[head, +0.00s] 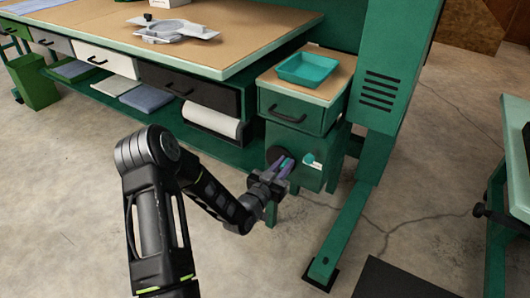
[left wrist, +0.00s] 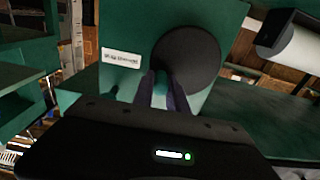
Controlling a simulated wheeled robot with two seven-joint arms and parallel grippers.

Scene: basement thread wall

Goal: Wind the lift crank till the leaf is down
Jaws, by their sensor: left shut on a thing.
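The lift crank's dark round disc (head: 277,155) is on the front of a green cabinet, below a drawer. It also shows in the left wrist view (left wrist: 187,60). My left gripper (head: 284,171) is at the disc, its fingers shut on the teal crank handle (left wrist: 161,84). The fingers hide part of the handle. A small wood-topped surface (head: 331,62) with a pale green edge sits above the crank, beside the long bench. I cannot tell for certain whether it is the leaf. My right gripper is not in view.
A teal tray (head: 303,68) rests on the small top. A white label (left wrist: 122,58) is beside the disc. The long bench (head: 262,42) has drawers and a paper roll (head: 211,121). A green post (head: 385,90) stands right of the cabinet.

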